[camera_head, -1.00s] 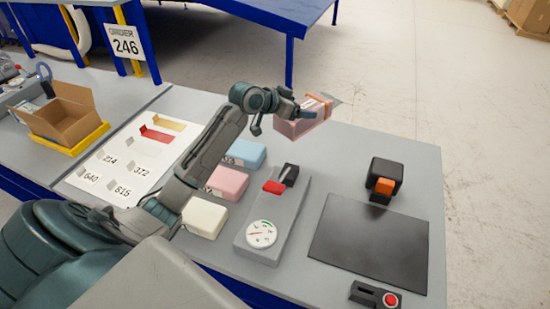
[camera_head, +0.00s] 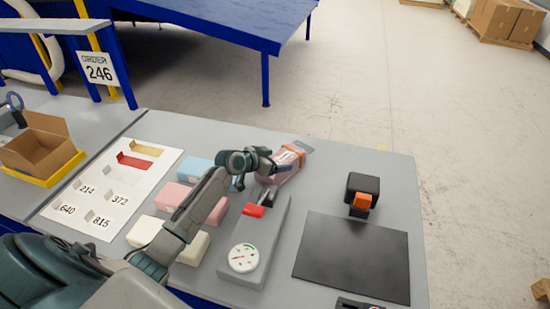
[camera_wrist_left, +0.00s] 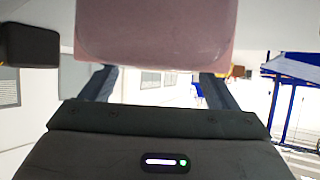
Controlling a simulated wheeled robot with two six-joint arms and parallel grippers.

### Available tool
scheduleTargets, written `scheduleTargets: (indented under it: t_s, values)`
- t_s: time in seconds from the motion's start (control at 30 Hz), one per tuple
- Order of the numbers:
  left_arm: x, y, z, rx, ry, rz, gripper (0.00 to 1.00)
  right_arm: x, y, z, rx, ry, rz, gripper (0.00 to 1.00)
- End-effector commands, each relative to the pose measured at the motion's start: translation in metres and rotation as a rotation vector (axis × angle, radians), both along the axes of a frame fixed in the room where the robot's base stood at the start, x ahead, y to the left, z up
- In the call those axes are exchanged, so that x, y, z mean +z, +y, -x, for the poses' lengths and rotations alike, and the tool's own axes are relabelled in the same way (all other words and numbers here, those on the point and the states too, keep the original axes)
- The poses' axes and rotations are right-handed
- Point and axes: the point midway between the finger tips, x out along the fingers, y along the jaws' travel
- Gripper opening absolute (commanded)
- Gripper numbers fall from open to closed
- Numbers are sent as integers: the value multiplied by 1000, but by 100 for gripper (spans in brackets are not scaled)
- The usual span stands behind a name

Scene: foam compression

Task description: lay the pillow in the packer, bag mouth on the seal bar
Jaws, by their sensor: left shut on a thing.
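The pillow (camera_head: 283,171), a pink block in a clear bag with an orange band, is in my left gripper (camera_head: 272,165). It is beyond the far end of a grey device with a gauge (camera_head: 262,238); I cannot tell whether it touches the table. The bag's clear end points away to the upper right. In the left wrist view the pink pillow (camera_wrist_left: 155,30) fills the top centre, with the fingers on either side below it. A black plate (camera_head: 352,258) lies at the right, with a black and orange unit (camera_head: 362,190) behind it. The packer's seal bar is not clearly identifiable.
Pink, cream and blue blocks (camera_head: 194,170) lie left of the grey device, partly behind my left arm. A white numbered board (camera_head: 110,195) and an open carton (camera_head: 38,150) are farther left. The grey table (camera_head: 350,155) is clear between pillow and black unit.

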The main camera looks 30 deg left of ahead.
Motion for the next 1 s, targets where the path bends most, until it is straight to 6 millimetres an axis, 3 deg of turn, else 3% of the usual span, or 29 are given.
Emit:
scheduleTargets:
  t_s: [0.17,0.2,0.27,0.67,1.0]
  values:
    - [0,0,0,0,-1,-1,60,-1,0,1,0,1,0,36]
    - [0,0,0,0,-1,-1,89,-1,0,1,0,2,0,36]
    - [0,0,0,0,-1,-1,100,-1,0,1,0,2,0,36]
    - [4,5,10,0,-1,-4,100,-6,6,2,-3,3,-6,36]
    - [33,24,64,-1,-1,-9,100,-23,7,2,-3,3,-7,36]
